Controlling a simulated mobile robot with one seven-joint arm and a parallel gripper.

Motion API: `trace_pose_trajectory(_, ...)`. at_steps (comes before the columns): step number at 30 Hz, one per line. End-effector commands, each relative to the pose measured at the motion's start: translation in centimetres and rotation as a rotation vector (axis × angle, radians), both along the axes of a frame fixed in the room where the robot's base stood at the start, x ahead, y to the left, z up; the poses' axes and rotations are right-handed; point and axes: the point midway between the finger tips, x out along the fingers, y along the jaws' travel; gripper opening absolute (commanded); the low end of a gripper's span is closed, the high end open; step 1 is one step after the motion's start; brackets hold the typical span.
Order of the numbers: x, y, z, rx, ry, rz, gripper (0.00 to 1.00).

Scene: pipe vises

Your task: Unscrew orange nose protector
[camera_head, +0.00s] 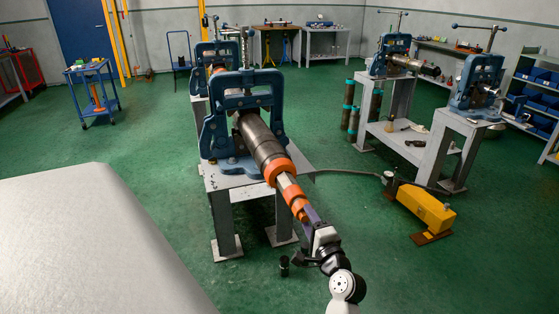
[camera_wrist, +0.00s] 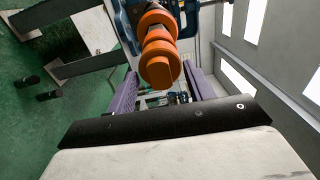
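The orange nose protector (camera_head: 298,207) is a stepped, rounded piece at the near end of a pale shaft that extends from a dark pipe (camera_head: 257,138). A larger orange collar (camera_head: 278,171) sits at the pipe's mouth. A blue vise (camera_head: 213,134) holds the pipe. My gripper (camera_head: 312,218) is at the protector's near end, roughly in line with it. In the wrist view, the purple fingers of my gripper (camera_wrist: 162,75) are apart, with the orange nose protector (camera_wrist: 158,62) showing between and above their tips. I cannot tell whether they touch it.
The vise stands on a grey metal stand (camera_head: 226,205). A yellow pump-like unit (camera_head: 426,207) with a hose lies on the green floor at right. More blue vises (camera_head: 479,86) stand behind it. A small dark cylinder (camera_head: 284,265) stands on the floor below my gripper.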

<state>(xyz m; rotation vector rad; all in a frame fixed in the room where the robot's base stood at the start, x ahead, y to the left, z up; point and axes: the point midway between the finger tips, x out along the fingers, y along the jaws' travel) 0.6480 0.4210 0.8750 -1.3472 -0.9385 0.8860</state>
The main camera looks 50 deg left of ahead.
Motion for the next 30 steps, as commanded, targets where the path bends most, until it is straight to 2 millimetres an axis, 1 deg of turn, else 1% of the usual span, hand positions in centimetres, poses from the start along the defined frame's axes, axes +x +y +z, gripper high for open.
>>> trace_pose_trajectory(1, 0.0, -0.01, 0.0, 0.0, 0.0, 0.0, 0.45)
trace_pose_trajectory(9, -0.01, -0.02, 0.0, 0.0, 0.0, 0.0, 0.1)
trace_pose_trajectory(11, -0.02, -0.01, 0.0, 0.0, 0.0, 0.0, 0.02)
trace_pose_trajectory(12, -0.02, -0.02, 0.02, 0.0, 0.0, 0.0, 0.0)
trace_pose_trajectory(17, 0.0, -0.02, -0.25, -0.016, -0.046, 0.0, 0.0)
trace_pose_trajectory(30, 0.04, -0.08, -0.4, -0.166, -0.41, -0.001, 0.0)
